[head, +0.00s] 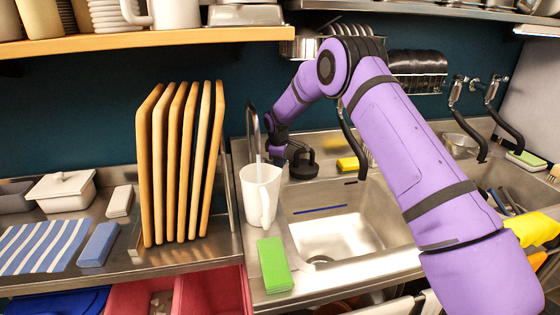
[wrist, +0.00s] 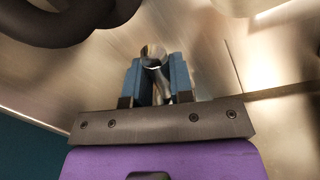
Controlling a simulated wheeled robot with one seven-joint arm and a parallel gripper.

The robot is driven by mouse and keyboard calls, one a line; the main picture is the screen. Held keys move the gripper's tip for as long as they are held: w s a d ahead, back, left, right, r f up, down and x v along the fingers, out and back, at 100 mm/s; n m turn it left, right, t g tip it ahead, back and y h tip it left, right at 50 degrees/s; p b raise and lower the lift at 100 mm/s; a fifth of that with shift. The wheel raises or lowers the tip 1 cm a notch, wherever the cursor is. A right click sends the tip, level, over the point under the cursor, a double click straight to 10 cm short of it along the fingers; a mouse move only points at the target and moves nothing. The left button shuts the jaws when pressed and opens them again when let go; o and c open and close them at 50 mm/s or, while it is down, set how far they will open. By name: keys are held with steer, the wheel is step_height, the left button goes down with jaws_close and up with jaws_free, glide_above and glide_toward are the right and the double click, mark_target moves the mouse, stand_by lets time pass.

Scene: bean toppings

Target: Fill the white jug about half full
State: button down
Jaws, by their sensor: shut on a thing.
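The white jug (head: 262,195) stands upright at the left edge of the sink, its handle toward the front. A thin curved tap spout (head: 251,115) comes down over its mouth. In the wrist view, my gripper's blue fingers (wrist: 158,78) are shut on a shiny metal piece (wrist: 154,58), which looks like the tap's lever.
The steel sink basin (head: 335,233) is open to the right of the jug. A green sponge (head: 273,264) lies in front of it. Upright wooden boards (head: 182,165) stand close on the left. A black hose (head: 352,135) hangs behind the basin, and a yellow sponge (head: 348,164) lies nearby.

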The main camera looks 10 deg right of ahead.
stand_by(0.4)
steer(key=c, duration=1)
jaws_free()
step_height(320, 180, up, 11)
steer(key=s, duration=0.2)
steer(key=shift+a+f, duration=0.2)
steer(key=shift+a, duration=0.25)
